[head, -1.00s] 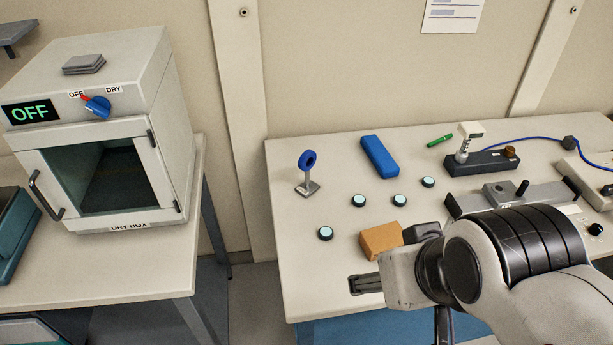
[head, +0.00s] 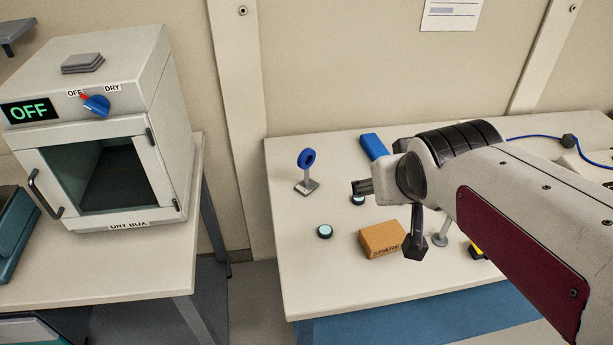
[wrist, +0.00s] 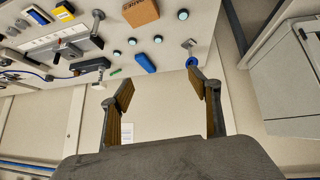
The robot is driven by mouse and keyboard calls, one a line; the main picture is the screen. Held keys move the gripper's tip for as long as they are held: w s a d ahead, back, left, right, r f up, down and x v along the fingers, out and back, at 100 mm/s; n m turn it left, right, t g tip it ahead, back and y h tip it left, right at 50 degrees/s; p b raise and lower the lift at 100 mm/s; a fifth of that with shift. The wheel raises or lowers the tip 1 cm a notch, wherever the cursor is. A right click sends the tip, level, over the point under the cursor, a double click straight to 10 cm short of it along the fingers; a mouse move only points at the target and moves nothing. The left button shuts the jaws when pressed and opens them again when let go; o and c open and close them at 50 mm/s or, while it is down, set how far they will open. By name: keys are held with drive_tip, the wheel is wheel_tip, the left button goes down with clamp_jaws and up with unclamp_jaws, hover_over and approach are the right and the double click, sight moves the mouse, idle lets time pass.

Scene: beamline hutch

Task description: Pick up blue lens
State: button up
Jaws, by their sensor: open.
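The blue lens (head: 307,158) is a blue ring upright on a thin post with a small square grey base, near the back left of the right-hand table. It also shows in the wrist view (wrist: 191,62), just beyond the right finger's tip. My gripper (head: 362,187) is to the right of the lens and apart from it. In the wrist view my gripper (wrist: 160,84) has its two fingers spread with nothing between them.
A blue case (head: 373,145) lies behind my gripper, partly hidden. A teal-topped disc (head: 325,231) and a cardboard box (head: 382,238) stand in front. The dry box (head: 105,130) is on the separate left table. The tabletop around the lens base is clear.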

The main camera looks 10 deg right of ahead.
drive_tip(key=w+d+t, duration=0.3)
drive_tip(key=w, duration=1.3)
drive_tip(key=n+t+y, duration=0.3)
drive_tip(key=n+y, duration=0.1)
drive_tip(key=y, duration=0.3)
hover_over(309, 160)
drive_tip(key=s+d, duration=0.2)
drive_tip(key=d, duration=0.4)
wheel_tip(309, 160, down, 13)
drive_tip(key=a+f+y, duration=0.1)
drive_tip(key=f, duration=0.2)
drive_tip(key=a+f+y, duration=0.1)
drive_tip(key=f+y, duration=0.2)
drive_tip(key=f, duration=0.2)
drive_tip(key=shift+s+a+f+y, duration=0.35)
drive_tip(key=shift+s+a+y, duration=0.05)
drive_tip(key=shift+s+a+f+y, duration=0.2)
drive_tip(key=shift+s+f+y, duration=0.2)
drive_tip(key=shift+f, duration=0.2)
drive_tip(key=shift+w+a, duration=0.1)
drive_tip(key=shift+x, duration=2.4)
drive_tip(key=shift+r, duration=0.1)
